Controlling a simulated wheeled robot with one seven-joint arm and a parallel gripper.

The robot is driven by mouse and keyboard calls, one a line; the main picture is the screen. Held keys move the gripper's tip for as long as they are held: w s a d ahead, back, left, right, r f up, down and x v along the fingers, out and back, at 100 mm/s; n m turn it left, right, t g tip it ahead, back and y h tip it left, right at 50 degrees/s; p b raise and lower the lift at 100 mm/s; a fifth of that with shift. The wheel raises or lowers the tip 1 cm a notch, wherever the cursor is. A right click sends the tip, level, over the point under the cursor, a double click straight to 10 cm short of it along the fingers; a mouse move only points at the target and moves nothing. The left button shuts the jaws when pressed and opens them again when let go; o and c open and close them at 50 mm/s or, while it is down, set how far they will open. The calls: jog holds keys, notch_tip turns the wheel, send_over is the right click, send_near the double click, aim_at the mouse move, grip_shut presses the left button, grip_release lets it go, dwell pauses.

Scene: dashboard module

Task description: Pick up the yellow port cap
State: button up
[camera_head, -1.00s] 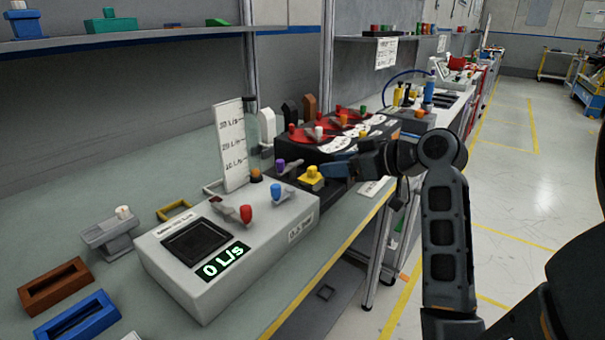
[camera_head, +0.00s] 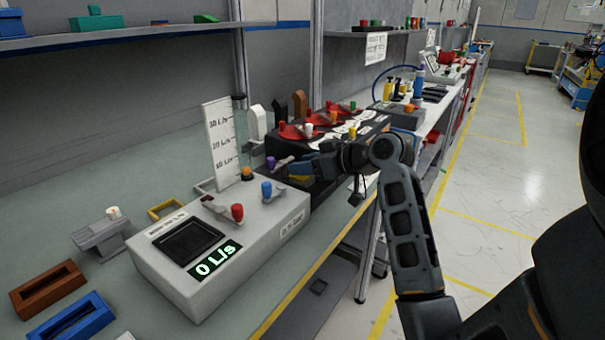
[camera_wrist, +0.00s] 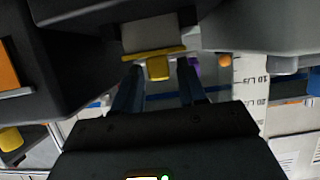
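The yellow port cap shows in the wrist view as a knob (camera_wrist: 158,69) with a wider yellow flange behind it, against a grey block. In the head view only a sliver of yellow (camera_head: 300,178) shows under my fingers; the rest is hidden. My gripper (camera_head: 297,167) has come in from the right over the cap's place beside the grey console. In the wrist view my gripper (camera_wrist: 160,73) is open, with one dark blue finger on each side of the knob. Gaps show between fingers and knob.
The grey flow console (camera_head: 215,262) has a red knob (camera_head: 237,212) and a blue knob (camera_head: 266,190). A purple knob (camera_head: 271,162) stands just left of my gripper. Behind is a black module (camera_head: 345,142) with red plates. Brown and blue frames lie at the left.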

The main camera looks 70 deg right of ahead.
grip_shut()
jog(key=shift+r, duration=0.1)
